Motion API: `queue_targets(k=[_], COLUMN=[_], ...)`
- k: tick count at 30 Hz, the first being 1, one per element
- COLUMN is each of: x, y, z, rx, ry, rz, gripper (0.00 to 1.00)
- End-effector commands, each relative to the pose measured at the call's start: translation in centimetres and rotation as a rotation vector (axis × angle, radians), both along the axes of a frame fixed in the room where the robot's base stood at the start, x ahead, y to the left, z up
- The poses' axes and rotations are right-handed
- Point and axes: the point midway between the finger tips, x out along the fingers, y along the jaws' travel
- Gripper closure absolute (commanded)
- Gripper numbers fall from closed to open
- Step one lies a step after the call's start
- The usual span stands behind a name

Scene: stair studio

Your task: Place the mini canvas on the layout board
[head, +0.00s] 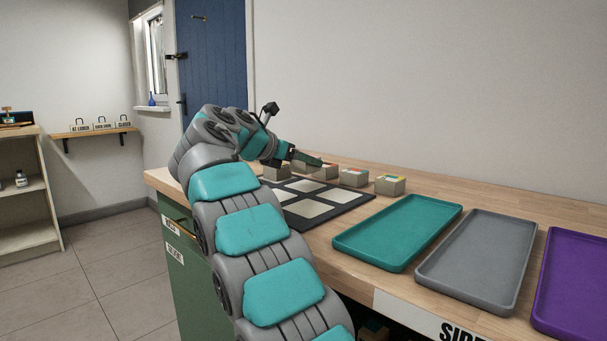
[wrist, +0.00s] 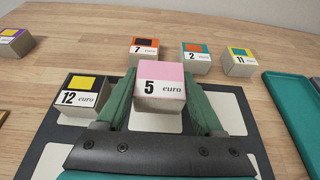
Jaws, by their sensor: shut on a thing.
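My gripper (wrist: 161,88) is shut on a small pale block with a pink top marked "5 euro" (wrist: 160,80), apparently the mini canvas. The block sits upright between the green fingers. The dark layout board (head: 347,208) with several pale rectangular cells lies on the wooden counter, and it shows below the gripper in the wrist view (wrist: 40,157). The held block is above the far part of the board; whether it touches cannot be told. A yellow-topped block marked "12 euro" (wrist: 82,98) stands at the board's far left in the wrist view. My gripper hides part of the board.
Blocks marked 7 (wrist: 144,51), 2 (wrist: 196,58) and 11 (wrist: 239,62) stand on the counter beyond the board. A purple-edged block (wrist: 14,43) is at far left. Teal (head: 400,232), grey (head: 478,258) and purple (head: 575,285) trays lie to the right.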

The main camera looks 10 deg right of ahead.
Motion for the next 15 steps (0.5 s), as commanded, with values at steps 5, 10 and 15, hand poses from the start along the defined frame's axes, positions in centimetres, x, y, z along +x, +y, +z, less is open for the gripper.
queue_targets(k=[5, 10, 15], x=[0.0, -0.1, 0.0], y=[0.1, 0.0, 0.0], z=[-2.0, -3.5, -3.5], rx=[0.0, 0.001, 0.001], ry=[0.001, 0.0, -0.001], rz=[0.003, 0.001, 0.0], gripper=[0.85, 0.85, 0.85])
